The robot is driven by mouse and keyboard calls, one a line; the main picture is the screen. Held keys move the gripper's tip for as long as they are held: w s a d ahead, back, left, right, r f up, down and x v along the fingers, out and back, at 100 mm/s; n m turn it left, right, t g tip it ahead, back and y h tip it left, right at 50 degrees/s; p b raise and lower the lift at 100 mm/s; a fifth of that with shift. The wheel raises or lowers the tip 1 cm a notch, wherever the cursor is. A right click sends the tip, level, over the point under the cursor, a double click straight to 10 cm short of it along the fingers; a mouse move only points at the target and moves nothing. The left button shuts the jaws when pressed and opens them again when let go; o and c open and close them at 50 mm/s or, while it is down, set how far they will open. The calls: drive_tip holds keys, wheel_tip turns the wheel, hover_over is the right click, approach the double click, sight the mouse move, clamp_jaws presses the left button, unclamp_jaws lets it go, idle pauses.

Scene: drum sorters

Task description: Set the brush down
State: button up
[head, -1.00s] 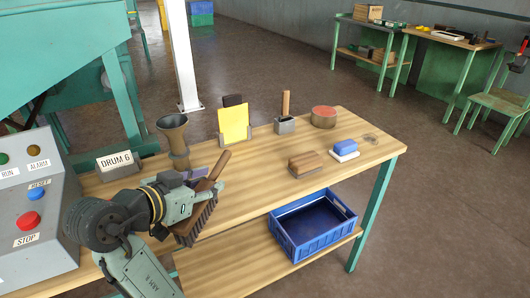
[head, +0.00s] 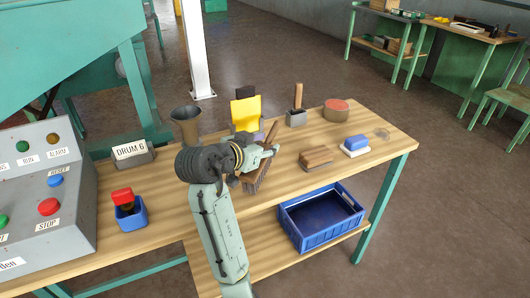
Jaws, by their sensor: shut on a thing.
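The brush (head: 254,180) has a brown wooden handle and dark bristles. It is tilted, with the bristles pointing down, above the front part of the wooden table (head: 226,236). My gripper (head: 266,154) is shut on the brush near its handle and partly hides it. I cannot tell whether the bristles touch the tabletop.
To the right are a wooden block (head: 316,157), a blue sponge (head: 357,142) and a round red-topped tin (head: 336,111). A blue crate (head: 322,213) sits on the lower shelf.

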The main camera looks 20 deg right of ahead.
drive_tip(key=shift+f+p, duration=0.3)
drive_tip(key=shift+f, duration=1.25)
drive_tip(key=o, duration=1.3)
drive_tip(key=b+v, duration=0.1)
drive_tip(key=v, duration=1.1)
drive_tip(key=shift+a+b, duration=0.1)
drive_tip(key=shift+b, duration=0.2)
